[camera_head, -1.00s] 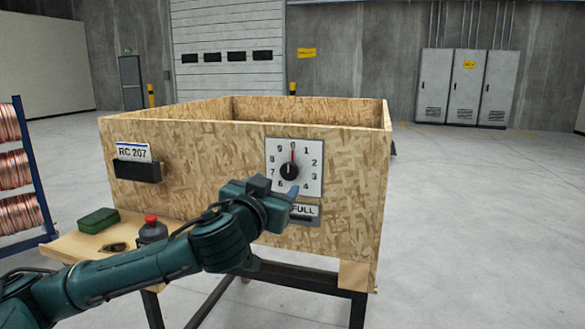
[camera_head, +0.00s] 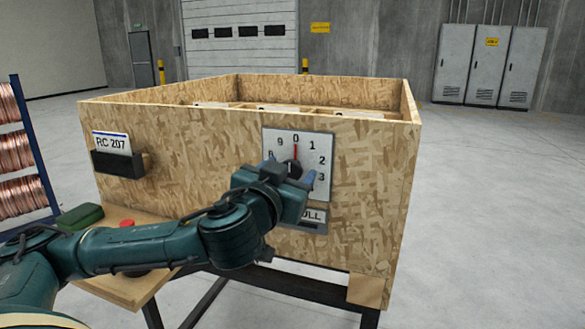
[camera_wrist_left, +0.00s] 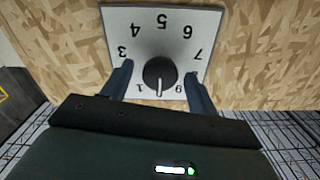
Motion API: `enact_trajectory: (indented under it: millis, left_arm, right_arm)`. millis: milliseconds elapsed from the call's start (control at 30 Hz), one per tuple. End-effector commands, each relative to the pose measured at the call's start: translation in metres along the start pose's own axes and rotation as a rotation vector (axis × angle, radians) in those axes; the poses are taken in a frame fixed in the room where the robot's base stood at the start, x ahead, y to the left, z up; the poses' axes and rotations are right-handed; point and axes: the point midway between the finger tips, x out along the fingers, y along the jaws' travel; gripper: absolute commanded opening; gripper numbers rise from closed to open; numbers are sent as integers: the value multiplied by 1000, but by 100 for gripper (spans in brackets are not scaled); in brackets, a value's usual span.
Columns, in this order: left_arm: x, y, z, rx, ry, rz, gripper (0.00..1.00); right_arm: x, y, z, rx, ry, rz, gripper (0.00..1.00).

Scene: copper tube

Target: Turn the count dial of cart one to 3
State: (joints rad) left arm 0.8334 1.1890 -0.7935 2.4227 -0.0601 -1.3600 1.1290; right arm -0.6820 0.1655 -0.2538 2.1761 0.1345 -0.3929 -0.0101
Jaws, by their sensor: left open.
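The wooden cart (camera_head: 210,150) stands in front of me, with a white count dial plate (camera_head: 325,148) on its front. The dial's black knob (camera_head: 294,166) has a red pointer at 0 in the head view. In the wrist view, the plate (camera_wrist_left: 190,20) appears upside down and the knob (camera_wrist_left: 160,72) has its white line toward the bottom, between 1 and 9. My left gripper (camera_head: 289,172) is open in front of the dial. In the wrist view, its two fingers (camera_wrist_left: 160,84) are on either side of the knob, with gaps. My right gripper is not in view.
A card reading RC 207 (camera_head: 111,142) sits in a black holder on the cart's front. A FULL sign (camera_head: 314,216) is below the dial. A wooden shelf (camera_head: 120,290) with a green box (camera_head: 80,216) and a red-topped item (camera_head: 127,223) is at lower left. Copper coils are at far left.

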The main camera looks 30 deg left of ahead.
Motion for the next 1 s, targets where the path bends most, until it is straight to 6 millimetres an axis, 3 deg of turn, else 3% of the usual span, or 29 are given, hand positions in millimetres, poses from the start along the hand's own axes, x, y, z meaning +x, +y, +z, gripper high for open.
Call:
enact_trajectory:
  millis: [267,800,1000]
  left_arm:
    - [0,0,0,0,0,0,59]
    - [0,0,0,0,0,0,15]
    - [0,0,0,11,0,0,15]
  right_arm:
    - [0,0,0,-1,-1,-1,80]
    - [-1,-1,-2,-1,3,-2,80]
    - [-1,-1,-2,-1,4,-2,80]
